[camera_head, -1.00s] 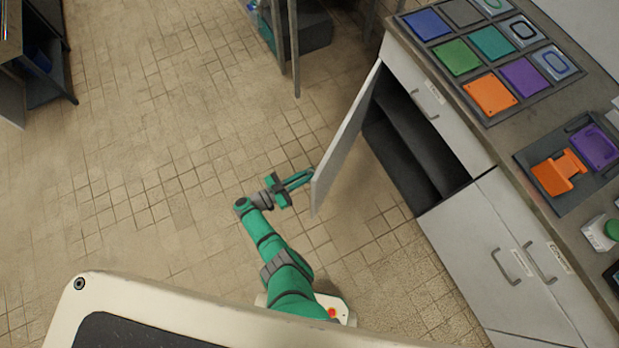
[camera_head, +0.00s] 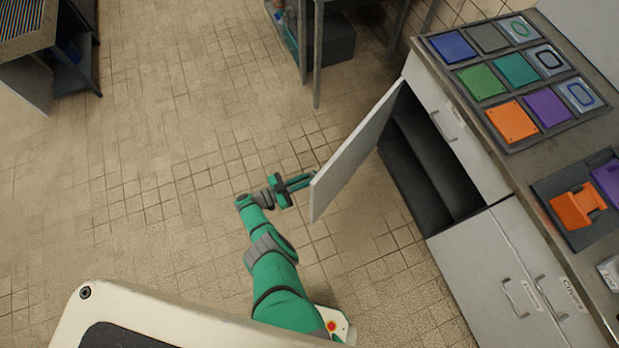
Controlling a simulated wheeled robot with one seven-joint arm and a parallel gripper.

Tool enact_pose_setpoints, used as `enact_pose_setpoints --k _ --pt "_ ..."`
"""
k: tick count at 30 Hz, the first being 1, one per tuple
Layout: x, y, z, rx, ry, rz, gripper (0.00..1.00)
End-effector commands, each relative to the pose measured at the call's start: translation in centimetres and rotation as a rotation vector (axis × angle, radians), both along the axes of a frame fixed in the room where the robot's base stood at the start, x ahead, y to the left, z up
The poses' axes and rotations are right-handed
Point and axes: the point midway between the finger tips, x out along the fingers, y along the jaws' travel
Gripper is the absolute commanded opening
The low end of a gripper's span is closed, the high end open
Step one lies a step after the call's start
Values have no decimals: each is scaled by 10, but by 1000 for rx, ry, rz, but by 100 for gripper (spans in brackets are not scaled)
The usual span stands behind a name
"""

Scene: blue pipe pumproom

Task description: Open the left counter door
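The left counter door (camera_head: 352,158) stands swung well out from the counter (camera_head: 470,262), and the dark, shelved inside of the cabinet (camera_head: 428,165) shows behind it. My gripper (camera_head: 306,185) is at the door's free edge, on its left side. Its green fingers reach to that edge, and their tips are partly hidden there. I cannot tell whether they hold the door or only touch it. The door's handle is not visible from this side.
A drawer (camera_head: 455,130) above the opening is shut. The neighbouring door (camera_head: 490,275) is shut, with a handle. Colored plates (camera_head: 510,121) lie on the countertop. Metal legs (camera_head: 318,55) stand beyond the door. Tiled floor (camera_head: 180,150) on the left is free.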

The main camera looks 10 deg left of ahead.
Motion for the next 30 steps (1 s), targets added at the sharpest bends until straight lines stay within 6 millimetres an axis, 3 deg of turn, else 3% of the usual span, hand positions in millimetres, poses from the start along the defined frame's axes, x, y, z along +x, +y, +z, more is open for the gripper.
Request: enact_pose_setpoints --k 4,6,7,19,30 --pt "5 1 5 0 -9 0 0" --pt "5 1 5 0 -9 0 24" --pt "5 1 5 -1 -8 0 28" --pt "-2 6 2 0 -3 2 28" --pt "-30 41 2 0 -4 4 28"
